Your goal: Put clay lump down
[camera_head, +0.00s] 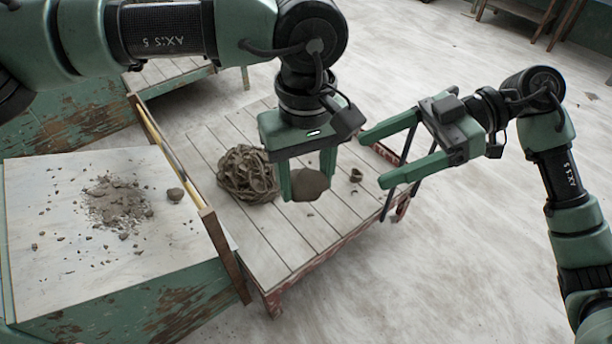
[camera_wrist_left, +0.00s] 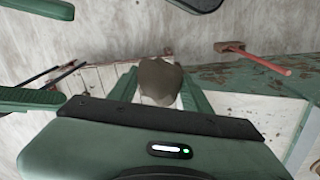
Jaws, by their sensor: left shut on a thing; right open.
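A brown clay lump (camera_head: 309,185) is held between the fingers of my left gripper (camera_head: 308,180), which points down over the low slatted wooden platform (camera_head: 262,240). The lump also shows between the fingers in the left wrist view (camera_wrist_left: 160,82). Whether its underside touches the slats is hard to tell. My right gripper (camera_head: 375,158) is open and empty, at the right of the platform with its fingers pointing left. A heap of tangled clay trimmings (camera_head: 246,174) lies on the platform, left of my left gripper. A small clay piece (camera_head: 356,175) lies near the platform's right side.
A white-topped green table (camera_head: 60,270) at the left carries a crumbled clay pile (camera_head: 116,200) and a small lump (camera_head: 175,194). A wooden rail (camera_head: 226,255) edges it beside the platform. The platform's front slats are clear. In the left wrist view, a red-handled tool (camera_wrist_left: 255,57) lies near a green edge.

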